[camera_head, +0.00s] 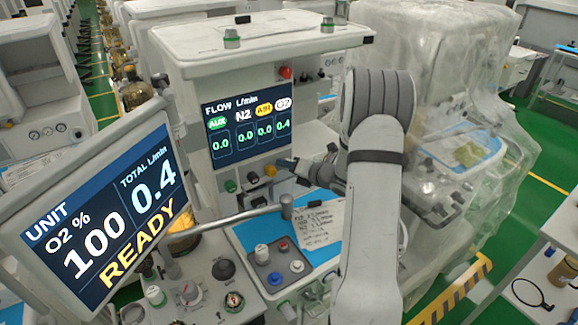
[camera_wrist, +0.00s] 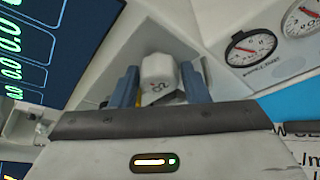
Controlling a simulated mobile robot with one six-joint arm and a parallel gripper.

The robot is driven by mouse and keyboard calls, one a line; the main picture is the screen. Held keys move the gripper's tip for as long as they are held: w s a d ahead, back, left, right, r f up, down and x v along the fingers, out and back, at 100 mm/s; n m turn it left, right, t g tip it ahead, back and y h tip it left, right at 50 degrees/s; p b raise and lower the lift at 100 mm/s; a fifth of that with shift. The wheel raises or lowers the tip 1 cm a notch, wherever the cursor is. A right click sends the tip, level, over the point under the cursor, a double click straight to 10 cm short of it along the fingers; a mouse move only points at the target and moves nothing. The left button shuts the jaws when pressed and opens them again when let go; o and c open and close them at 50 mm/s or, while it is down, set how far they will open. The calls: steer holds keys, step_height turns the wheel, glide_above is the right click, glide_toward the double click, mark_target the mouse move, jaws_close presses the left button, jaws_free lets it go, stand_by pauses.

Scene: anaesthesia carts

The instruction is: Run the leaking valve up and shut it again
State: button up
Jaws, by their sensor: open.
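The flow screen (camera_head: 247,126) reads 0.0 in three columns and 0.4 in the rightmost, O2 column. Below it is a row of valve knobs, among them a green one (camera_head: 230,186), a black one (camera_head: 253,177) and an amber one (camera_head: 270,170). In the wrist view a white knob (camera_wrist: 158,72) with a small dark mark, perhaps O2, sits between the two blue-grey fingers of my gripper (camera_wrist: 160,88). The fingers stand apart on either side of it; I cannot tell whether they touch it. In the head view my gripper (camera_head: 305,170) is at the right end of the row, partly hiding it.
A tilted monitor (camera_head: 110,210) reads O2 100 %, total 0.4, READY. Its support arm (camera_head: 235,216) crosses below the knobs. Two gauges (camera_wrist: 250,47) are right of the knob. A paper card (camera_head: 318,222) lies on the blue work surface. A plastic-covered cart stands at right.

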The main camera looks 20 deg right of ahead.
steer(key=shift+c, duration=0.4)
steer(key=c, duration=0.6)
steer(key=shift+f+b, duration=0.1)
steer(key=shift+b, duration=0.55)
steer(key=n+h+b, duration=0.1)
steer(key=b, duration=0.2)
steer(key=n+b, duration=0.2)
steer(key=b, duration=0.1)
steer(key=shift+f+h+b, duration=0.3)
steer(key=shift+h+b, duration=0.05)
steer(key=shift+h, duration=0.05)
steer(key=n+h+b, duration=0.1)
steer(key=n+b, duration=0.1)
steer(key=b, duration=0.5)
steer(key=shift+f+h, duration=0.1)
steer(key=shift+h, duration=0.3)
steer(key=n+h+b, duration=0.1)
steer(key=n+b, duration=0.1)
steer(key=b, duration=0.3)
steer(key=n+h+b, duration=0.1)
steer(key=b, duration=0.5)
steer(key=shift+n+t, duration=0.3)
steer(key=shift+n, duration=0.1)
steer(key=n+h+b, duration=0.1)
steer(key=b, duration=0.3)
steer(key=shift+r, duration=0.4)
steer(key=shift+r+n+b, duration=0.1)
steer(key=shift+n+b, duration=0.2)
steer(key=shift+n, duration=0.1)
